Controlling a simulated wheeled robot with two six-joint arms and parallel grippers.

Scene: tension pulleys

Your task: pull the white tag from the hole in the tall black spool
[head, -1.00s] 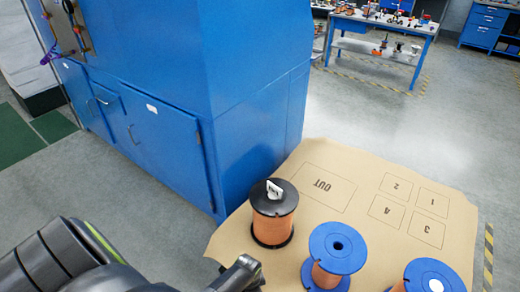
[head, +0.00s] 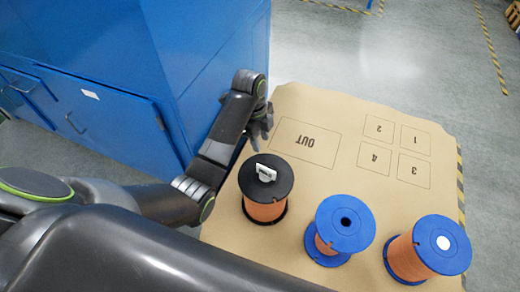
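The tall black spool (head: 283,183) stands upright at the left of the tan mat, with orange windings between its black flanges. The white tag (head: 265,173) sticks up from the hole in its top flange. My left gripper (head: 262,130) is beyond the spool, near the mat's left edge and the blue cabinet. It points down, its dark fingers look apart, and it holds nothing that I can see. It is clear of the tag. My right gripper is not in view.
A blue spool (head: 326,218) with an open hole and another blue spool (head: 455,238) with a white disc on top stand to the right. The tan mat (head: 310,108) has an OUT box and numbered boxes, all empty. The blue cabinet (head: 200,55) rises close on the left.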

